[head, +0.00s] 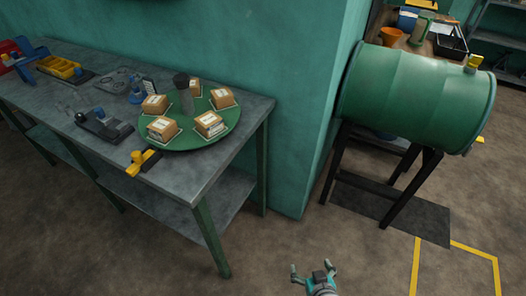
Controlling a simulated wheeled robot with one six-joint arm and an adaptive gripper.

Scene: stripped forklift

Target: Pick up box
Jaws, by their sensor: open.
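Several small brown cardboard boxes with white labels sit on a round green turntable (182,141) at the right end of a grey workbench. One box (209,122) is at the turntable's right front, another box (162,127) at its left front, another box (222,97) at its right back. One box at the back is partly hidden by the dark central post (183,90). My gripper (312,268) is at the bottom of the view, over the floor, well away from the boxes. It is open and empty.
The grey bench (55,95) also carries a yellow bin (60,67), a black device (104,125) and a yellow-handled item (143,161) at its front edge. A green wall (300,120) stands behind. A green drum (418,98) rests on a black stand at right. Floor in front is clear.

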